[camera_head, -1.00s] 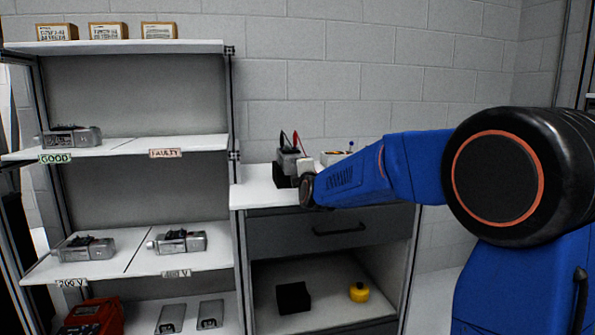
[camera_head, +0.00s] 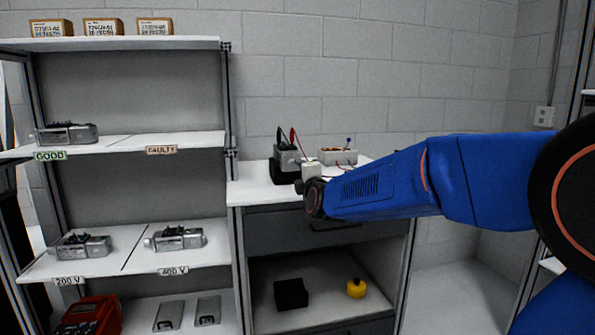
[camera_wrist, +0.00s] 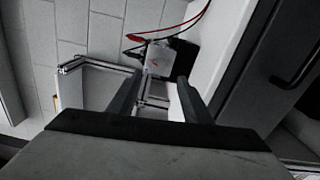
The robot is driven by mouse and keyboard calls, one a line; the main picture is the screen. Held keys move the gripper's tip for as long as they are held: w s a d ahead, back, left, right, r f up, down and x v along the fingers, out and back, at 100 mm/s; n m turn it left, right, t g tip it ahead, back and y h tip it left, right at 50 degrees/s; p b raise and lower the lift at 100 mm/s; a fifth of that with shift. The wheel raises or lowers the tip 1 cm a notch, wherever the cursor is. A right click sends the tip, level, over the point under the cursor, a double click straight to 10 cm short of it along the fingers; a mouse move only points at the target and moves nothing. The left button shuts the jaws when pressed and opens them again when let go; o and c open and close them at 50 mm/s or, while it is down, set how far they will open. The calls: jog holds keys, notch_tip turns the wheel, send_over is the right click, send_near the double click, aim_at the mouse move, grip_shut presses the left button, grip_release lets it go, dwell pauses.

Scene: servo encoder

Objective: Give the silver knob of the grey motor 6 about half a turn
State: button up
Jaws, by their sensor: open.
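A grey motor (camera_head: 286,159) stands in a black holder (camera_head: 284,175) on the cabinet top, with a black and a red lead rising from it. In the wrist view the motor (camera_wrist: 156,61) lies ahead of my fingers, beside the dark holder (camera_wrist: 183,56). My gripper (camera_wrist: 157,88) is open, with nothing between its fingers, and stays apart from the motor. In the head view my arm's dark wrist is right of and in front of the motor, and the fingertips cannot be made out. The silver knob is not clearly visible, and no number is readable on the motor.
A black block (camera_head: 291,294) and yellow object (camera_head: 356,288) lie in the open compartment below.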

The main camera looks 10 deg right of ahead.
jog(key=s, duration=0.8)
jog(key=shift+s, duration=0.15)
jog(key=m, duration=1.8)
send_near(294, 165)
jog(key=w, duration=0.9)
jog(key=shift+r, duration=0.1)
jog(key=shift+c, duration=0.7)
jog(key=c, duration=0.9)
